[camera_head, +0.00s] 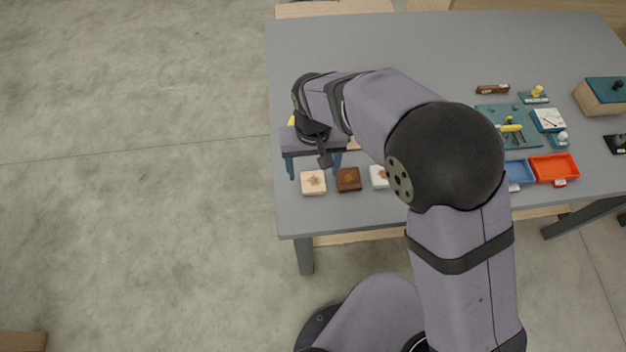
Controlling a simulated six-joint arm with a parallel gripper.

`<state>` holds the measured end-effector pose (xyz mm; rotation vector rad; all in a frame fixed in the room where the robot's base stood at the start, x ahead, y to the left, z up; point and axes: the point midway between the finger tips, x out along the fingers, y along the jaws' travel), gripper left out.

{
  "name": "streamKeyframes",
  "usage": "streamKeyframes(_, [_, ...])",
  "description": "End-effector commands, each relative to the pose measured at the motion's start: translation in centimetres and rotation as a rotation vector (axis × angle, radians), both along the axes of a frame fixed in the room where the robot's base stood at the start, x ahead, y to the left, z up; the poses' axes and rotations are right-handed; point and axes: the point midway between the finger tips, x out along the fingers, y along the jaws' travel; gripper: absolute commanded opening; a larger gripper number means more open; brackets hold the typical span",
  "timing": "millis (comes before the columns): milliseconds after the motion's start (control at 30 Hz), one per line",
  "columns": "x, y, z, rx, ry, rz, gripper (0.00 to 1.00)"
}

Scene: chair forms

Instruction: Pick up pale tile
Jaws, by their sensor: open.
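A pale cream tile (313,183) with a brownish mark on top lies near the table's front left edge. A dark brown tile (348,180) lies to its right, and a white tile (379,177) with a brown mark lies further right, partly beside my arm. My gripper (322,155) is behind and above the row of tiles, over a small dark form with blue legs (290,167). It is open. The space between its fingers is hard to see, and I see no tile in it.
The grey table (400,45) is clear at the back. On the right are a blue tray (519,172), an orange tray (555,168), a teal board (510,135) with small parts, and a teal-lidded box (601,95). My arm hides the table's middle.

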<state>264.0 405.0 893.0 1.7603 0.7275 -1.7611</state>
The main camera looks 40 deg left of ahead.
Motion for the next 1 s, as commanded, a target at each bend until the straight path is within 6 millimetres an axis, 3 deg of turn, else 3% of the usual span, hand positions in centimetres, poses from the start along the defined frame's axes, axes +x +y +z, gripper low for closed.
streamKeyframes(267, [0.0, 0.0, -0.8, -0.002, 0.001, 0.001, 0.69])
streamKeyframes(700, [0.1, 0.1, -5.2, -0.002, 0.001, 0.001, 0.69])
streamKeyframes(1000, [0.2, 0.2, -5.6, 0.001, -0.001, 0.001, 0.69])
